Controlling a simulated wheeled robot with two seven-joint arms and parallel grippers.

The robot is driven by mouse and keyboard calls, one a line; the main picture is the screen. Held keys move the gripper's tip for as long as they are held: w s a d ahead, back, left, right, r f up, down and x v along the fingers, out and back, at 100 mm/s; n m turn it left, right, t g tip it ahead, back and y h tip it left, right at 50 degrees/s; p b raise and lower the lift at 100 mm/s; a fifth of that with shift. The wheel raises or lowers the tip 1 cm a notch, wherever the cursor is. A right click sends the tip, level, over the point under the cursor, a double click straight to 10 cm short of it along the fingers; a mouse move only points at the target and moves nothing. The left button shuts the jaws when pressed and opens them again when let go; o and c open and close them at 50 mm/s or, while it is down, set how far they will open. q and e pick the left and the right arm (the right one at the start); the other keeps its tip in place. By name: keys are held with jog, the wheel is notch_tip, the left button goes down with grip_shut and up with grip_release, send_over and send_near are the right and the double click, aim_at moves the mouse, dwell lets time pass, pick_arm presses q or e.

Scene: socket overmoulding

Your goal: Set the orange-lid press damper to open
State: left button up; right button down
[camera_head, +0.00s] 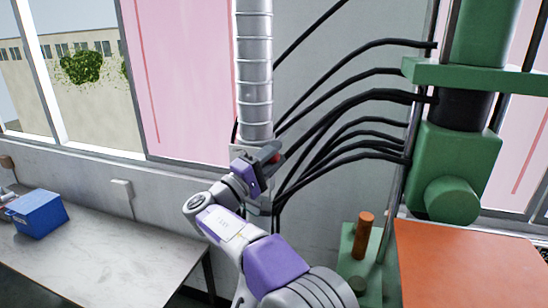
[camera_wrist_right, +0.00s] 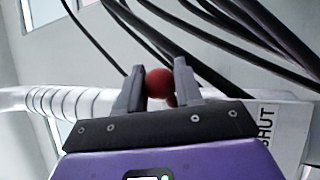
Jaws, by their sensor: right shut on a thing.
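The damper sits on the silver ribbed duct (camera_head: 254,80) that runs down the wall. Its red knob (camera_wrist_right: 159,83) is between the two fingers of my right gripper (camera_wrist_right: 158,85) in the right wrist view. My right gripper (camera_head: 270,155) is shut on this knob, in front of the lower end of the duct in the head view. A white plate with the word SHUT (camera_wrist_right: 268,135) shows beside the gripper in the wrist view. The rest of the damper is mostly hidden behind my gripper. The green press (camera_head: 455,160) with an orange top surface (camera_head: 470,265) stands at the right.
Several black hoses (camera_head: 345,100) run from the press to the wall behind the duct, close to my right gripper. A pale table (camera_head: 110,240) with a blue box (camera_head: 38,213) stands at the left. An orange-brown cylinder (camera_head: 364,236) stands on a green base near the press.

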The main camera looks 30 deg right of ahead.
jog(key=c, duration=0.8)
grip_release()
jog(key=b+v, duration=0.2)
jog(key=v, duration=0.5)
jog(key=shift+a, duration=0.3)
